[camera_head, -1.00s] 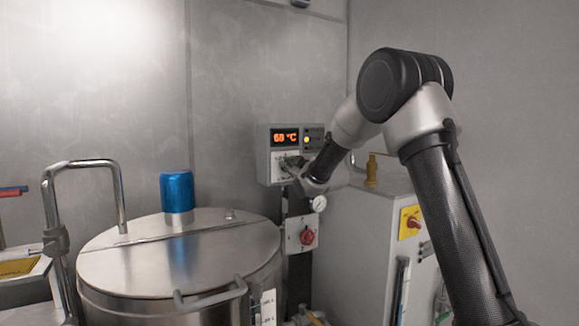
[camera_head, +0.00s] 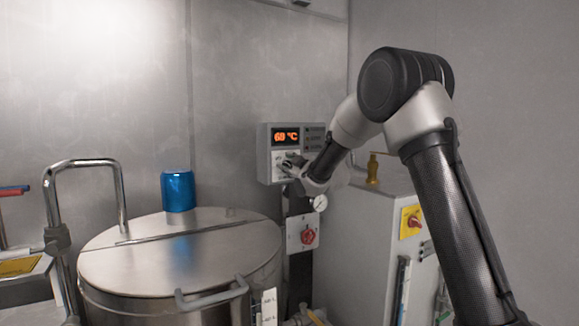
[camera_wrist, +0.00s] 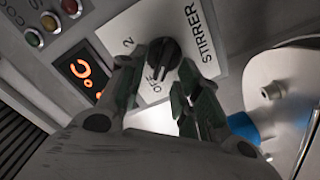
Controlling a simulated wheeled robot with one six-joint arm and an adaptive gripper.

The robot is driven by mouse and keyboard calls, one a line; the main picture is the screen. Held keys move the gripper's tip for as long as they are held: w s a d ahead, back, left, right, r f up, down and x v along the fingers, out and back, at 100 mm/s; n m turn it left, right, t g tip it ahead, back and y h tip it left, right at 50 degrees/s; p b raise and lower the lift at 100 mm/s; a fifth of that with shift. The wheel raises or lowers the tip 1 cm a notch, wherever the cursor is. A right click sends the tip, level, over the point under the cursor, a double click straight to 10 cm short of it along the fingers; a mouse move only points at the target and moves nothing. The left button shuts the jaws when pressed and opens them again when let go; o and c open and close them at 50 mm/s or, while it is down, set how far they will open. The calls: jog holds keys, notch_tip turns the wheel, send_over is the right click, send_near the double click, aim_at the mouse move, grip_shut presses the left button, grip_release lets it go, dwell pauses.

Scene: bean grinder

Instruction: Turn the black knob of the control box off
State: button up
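The control box (camera_head: 265,150) is mounted on the back wall, with a lit orange display (camera_head: 285,136). In the wrist view its black knob (camera_wrist: 164,54) sits on a white plate (camera_wrist: 130,25) marked "STIRRER", "2" and "OFF". A pale mark on the knob appears to point toward the OFF side. My gripper (camera_wrist: 158,68) is open, with its fingertips on either side of the knob. The left fingertip stands apart from the knob; the right one is close, and I cannot tell if it touches. In the head view my gripper (camera_head: 291,166) covers the knob.
A steel vat (camera_head: 180,255) with a blue cap (camera_head: 178,191) on its lid stands left. A grey cabinet (camera_head: 365,235) stands right. Indicator lamps (camera_wrist: 50,22) look unlit.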

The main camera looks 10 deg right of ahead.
jog(key=v, duration=1.2)
jog(key=s+d+f+m+g+h, duration=0.2)
jog(key=f+g, duration=0.1)
jog(key=f, duration=0.3)
jog(key=s+d+f+m+g+h, duration=0.1)
jog(key=s+d+f+m+g, duration=0.1)
jog(key=f, duration=0.4)
jog(key=s+d+f+m+g+h, duration=0.1)
jog(key=s+d+f+m+g, duration=0.1)
jog(key=s, duration=0.4)
jog(key=s+d+f+m+g+h, duration=0.1)
jog(key=s+d+f+m+g, duration=0.15)
jog(key=s, duration=0.25)
jog(key=s+d+r+m+g, duration=0.1)
jog(key=s+r+m, duration=0.1)
jog(key=s, duration=1.2)
jog(key=s+d+r+m+g, duration=0.2)
jog(key=s+r, duration=0.2)
jog(key=s, duration=1.1)
jog(key=shift+s+d+r+h, duration=0.2)
jog(key=shift+s+d+h, duration=0.05)
jog(key=shift+h, duration=0.05)
